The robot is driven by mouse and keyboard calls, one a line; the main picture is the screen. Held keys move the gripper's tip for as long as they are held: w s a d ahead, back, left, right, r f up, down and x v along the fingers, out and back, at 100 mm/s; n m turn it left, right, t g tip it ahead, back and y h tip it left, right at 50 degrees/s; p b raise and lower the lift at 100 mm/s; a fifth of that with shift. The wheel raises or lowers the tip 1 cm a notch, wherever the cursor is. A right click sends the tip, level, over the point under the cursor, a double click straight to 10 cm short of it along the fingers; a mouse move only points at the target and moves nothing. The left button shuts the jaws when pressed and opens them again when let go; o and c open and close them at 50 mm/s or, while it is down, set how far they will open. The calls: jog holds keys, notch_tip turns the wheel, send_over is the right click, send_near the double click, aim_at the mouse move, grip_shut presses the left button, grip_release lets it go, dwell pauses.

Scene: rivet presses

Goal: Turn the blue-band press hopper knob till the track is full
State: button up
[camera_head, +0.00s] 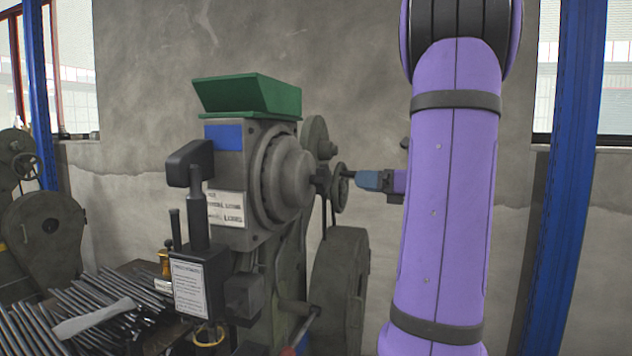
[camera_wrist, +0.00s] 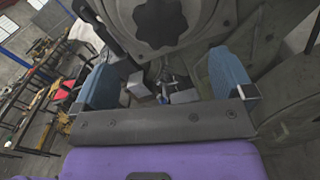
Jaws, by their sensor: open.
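The press (camera_head: 270,215) has a blue band (camera_head: 223,137) on its upper housing and a green hopper (camera_head: 262,98) on top. Its dark lobed knob (camera_wrist: 160,20) shows face-on at the top of the wrist view; in the head view it sits side-on at the end of the round housing. My gripper (camera_wrist: 162,60) has its two blue fingers wide apart with nothing between them. In the head view my gripper (camera_head: 358,180) points left at the knob from the right, close to it. I cannot tell whether they touch. The track and its fill are not clearly visible.
A handwheel (camera_head: 340,188) and a large flywheel (camera_head: 342,285) stand behind the knob. A lever with a black head (camera_head: 190,163) rises at the press front. Metal rods (camera_head: 80,315) lie on a bench at lower left. Another machine (camera_head: 42,235) stands at far left.

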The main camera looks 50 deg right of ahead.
aim_at(328, 180)
jog(key=x, duration=1)
jog(key=shift+w+a, duration=0.15)
jog(key=shift+w, duration=0.1)
jog(key=c, duration=0.9)
